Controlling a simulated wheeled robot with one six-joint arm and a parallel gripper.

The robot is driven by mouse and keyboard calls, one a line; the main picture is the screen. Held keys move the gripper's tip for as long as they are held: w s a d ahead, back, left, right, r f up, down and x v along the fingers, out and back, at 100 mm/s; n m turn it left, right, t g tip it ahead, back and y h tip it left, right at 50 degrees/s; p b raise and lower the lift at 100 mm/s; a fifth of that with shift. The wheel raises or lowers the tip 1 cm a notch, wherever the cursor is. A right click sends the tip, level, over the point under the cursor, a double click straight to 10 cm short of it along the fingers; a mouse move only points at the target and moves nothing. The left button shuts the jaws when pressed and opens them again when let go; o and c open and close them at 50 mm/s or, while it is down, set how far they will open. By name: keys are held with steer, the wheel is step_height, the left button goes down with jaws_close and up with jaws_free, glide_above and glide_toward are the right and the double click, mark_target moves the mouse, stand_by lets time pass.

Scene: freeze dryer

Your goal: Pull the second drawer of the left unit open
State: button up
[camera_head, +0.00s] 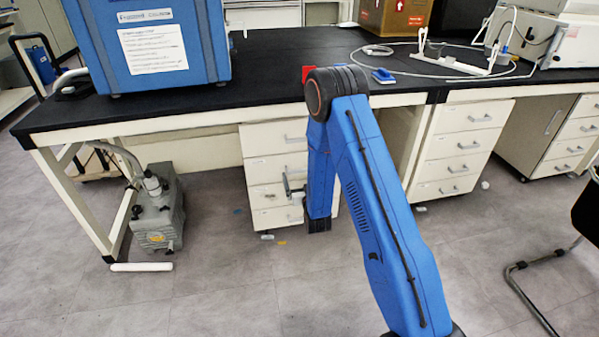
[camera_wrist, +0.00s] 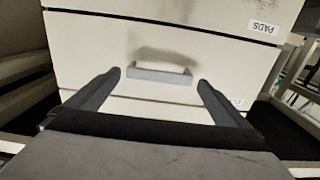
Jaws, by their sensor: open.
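The left drawer unit (camera_head: 258,143) stands under the black bench, a cream stack of drawers with grey bar handles. Its second drawer (camera_head: 262,168) looks flush with the stack, its right side partly hidden by my arm. My gripper (camera_head: 289,186) is in front of the unit, small in the head view. In the wrist view my gripper (camera_wrist: 159,84) is open, one finger on each side of a drawer handle (camera_wrist: 160,75). The handle lies between the fingertips with clear gaps on both sides. The fingers do not grip it. The wrist view alone does not show which drawer this is.
A drawer label reading PADS (camera_wrist: 263,26) appears upside down. A grey pump (camera_head: 158,215) stands on the floor left of the unit. A blue machine (camera_head: 150,45) sits on the bench (camera_head: 270,65). Another drawer unit (camera_head: 455,150) is to the right.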

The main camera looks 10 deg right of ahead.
mark_target(300, 171)
steer(key=shift+w, duration=1.9)
